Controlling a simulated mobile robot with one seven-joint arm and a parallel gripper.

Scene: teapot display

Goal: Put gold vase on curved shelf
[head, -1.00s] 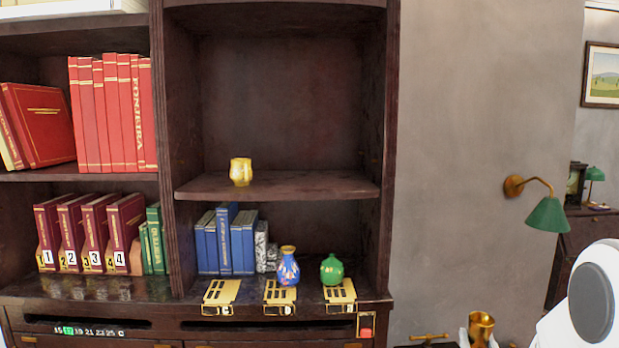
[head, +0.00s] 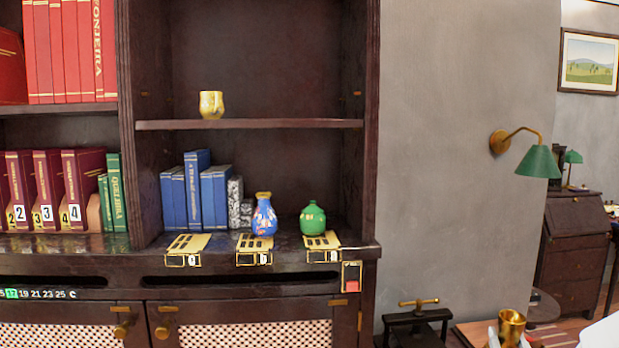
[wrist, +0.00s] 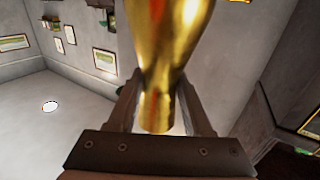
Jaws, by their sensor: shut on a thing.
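The gold vase (wrist: 170,40) fills the upper middle of the wrist view, shiny and tapering between the fingers. My gripper (wrist: 162,105) is shut on its narrow part. In the head view the held vase (head: 511,325) shows low at the right, its open mouth upward, well to the right of the bookcase and below the shelf; the fingers there are hardly visible. The curved shelf (head: 290,124) is the dark middle board of the bookcase's right bay, seen nearly edge-on. A small gold cup (head: 211,105) stands on its left part.
Below the shelf stand blue books (head: 196,190), a blue vase (head: 264,215) and a green vase (head: 313,218). The bookcase's right upright (head: 362,190) borders the bay. A green wall lamp (head: 538,161) juts out at the right. The shelf's middle and right look free.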

